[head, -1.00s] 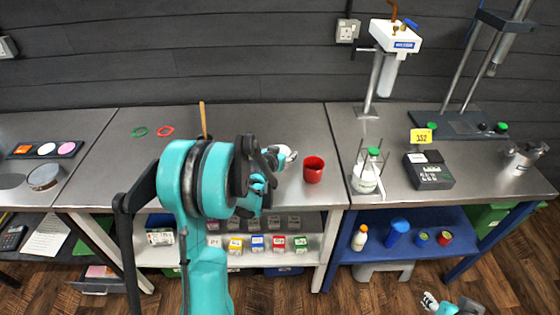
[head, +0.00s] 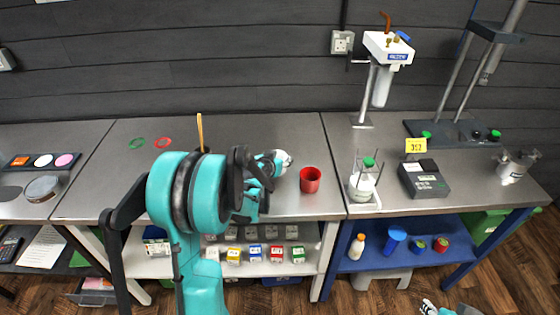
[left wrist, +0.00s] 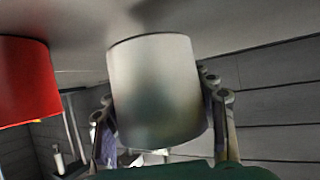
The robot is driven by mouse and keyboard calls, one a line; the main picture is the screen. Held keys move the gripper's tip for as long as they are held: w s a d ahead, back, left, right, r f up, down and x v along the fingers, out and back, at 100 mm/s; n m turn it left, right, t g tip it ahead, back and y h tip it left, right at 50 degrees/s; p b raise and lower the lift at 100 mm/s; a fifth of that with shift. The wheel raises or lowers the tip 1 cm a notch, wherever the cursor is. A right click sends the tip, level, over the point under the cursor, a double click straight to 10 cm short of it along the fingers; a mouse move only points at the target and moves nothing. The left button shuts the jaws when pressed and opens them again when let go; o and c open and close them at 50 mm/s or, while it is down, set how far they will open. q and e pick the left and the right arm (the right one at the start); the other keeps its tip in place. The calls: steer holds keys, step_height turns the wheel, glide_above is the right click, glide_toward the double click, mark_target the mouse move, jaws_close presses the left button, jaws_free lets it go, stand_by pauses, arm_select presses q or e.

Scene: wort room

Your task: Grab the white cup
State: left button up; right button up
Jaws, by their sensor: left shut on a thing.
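The white cup (left wrist: 158,92) fills the middle of the left wrist view, pale grey in the shade. The fingers of my left gripper (left wrist: 162,118) are on both sides of it and shut on it. In the head view my left gripper (head: 278,161) is over the steel bench, left of the red cup (head: 310,179). The red cup also shows at the left edge of the left wrist view (left wrist: 22,82). My right gripper (head: 428,307) only just shows at the bottom edge; its fingers are too cut off to judge.
A bottle with a green cap (head: 363,183) stands in a rack right of the red cup. A dark meter (head: 423,180) is beside it. A wooden stick (head: 200,131) stands upright behind my arm. Green (head: 136,143) and red (head: 161,141) rings lie at the back left.

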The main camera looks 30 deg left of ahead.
arm_select(q)
steer(key=s+d+r+p, duration=0.1)
steer(key=d+r, duration=0.1)
steer(key=s+d+r+p, duration=0.1)
steer(key=s+d+r, duration=0.1)
steer(key=d, duration=0.1)
steer(key=s+d+r+p, duration=0.1)
steer(key=d+r, duration=0.1)
steer(key=shift+s+d+r, duration=0.15)
steer(key=shift+s+r, duration=0.1)
steer(key=shift+s, duration=0.1)
steer(key=shift+c, duration=0.2)
steer(key=shift+s+d+r+p, duration=0.3)
steer(key=shift+s+d+r, duration=0.15)
steer(key=shift+d, duration=0.15)
steer(key=shift+s+d+r+p, duration=0.3)
steer(key=shift+s+d+r, duration=0.1)
steer(key=shift+d, duration=0.2)
stand_by(3.0)
